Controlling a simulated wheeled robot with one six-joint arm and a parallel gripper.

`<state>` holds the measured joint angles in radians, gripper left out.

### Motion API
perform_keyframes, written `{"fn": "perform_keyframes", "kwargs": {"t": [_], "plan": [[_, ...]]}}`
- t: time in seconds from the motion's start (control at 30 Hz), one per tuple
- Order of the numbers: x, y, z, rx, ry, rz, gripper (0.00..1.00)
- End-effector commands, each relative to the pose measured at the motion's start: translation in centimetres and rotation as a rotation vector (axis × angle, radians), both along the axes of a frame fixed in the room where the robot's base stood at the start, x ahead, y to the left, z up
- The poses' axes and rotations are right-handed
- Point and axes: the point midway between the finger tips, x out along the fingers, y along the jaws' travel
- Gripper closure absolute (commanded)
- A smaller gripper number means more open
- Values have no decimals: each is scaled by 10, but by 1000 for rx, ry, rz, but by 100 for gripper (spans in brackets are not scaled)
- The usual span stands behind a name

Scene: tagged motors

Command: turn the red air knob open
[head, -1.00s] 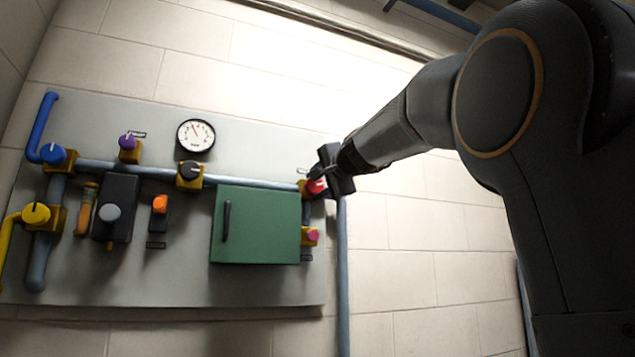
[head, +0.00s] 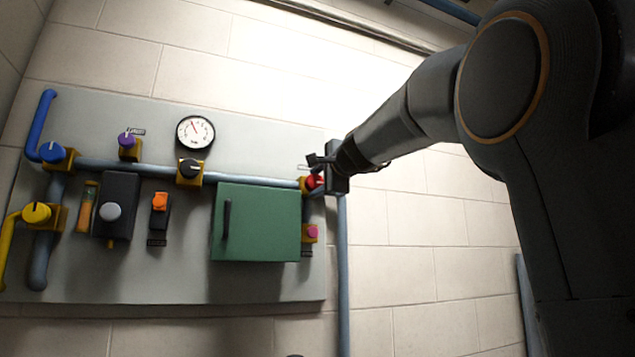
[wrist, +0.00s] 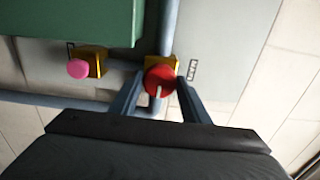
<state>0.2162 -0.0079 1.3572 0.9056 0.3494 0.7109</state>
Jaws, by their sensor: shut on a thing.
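The red knob (head: 314,182) sits on a yellow valve body at the right end of the horizontal grey pipe, right of the green box. In the wrist view the red knob (wrist: 159,81) shows a white pointer line directed toward my gripper's palm. My gripper (wrist: 157,84) has one finger on each side of the knob and is shut on it. In the head view my gripper (head: 318,176) partly hides the knob.
The green box (head: 256,222) with a dark handle stands out left of the knob. A pink knob (head: 312,232) is just below. Black, purple, blue and yellow knobs and a gauge (head: 195,134) are farther left. Bare wall lies to the right.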

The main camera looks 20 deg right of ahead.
Motion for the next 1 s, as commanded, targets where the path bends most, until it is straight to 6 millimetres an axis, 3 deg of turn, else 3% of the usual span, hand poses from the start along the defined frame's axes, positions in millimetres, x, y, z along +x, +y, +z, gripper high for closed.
{"fn": "perform_keyframes", "kwargs": {"t": [0.13,0.17,0.27,0.63,1.0], "plan": [[0,0,0,1,0,0,80],[0,0,0,1,0,0,53],[0,0,0,1,0,0,39],[-6,0,0,0,-1,0,39],[-60,-4,-2,-1,-1,-2,39]]}}
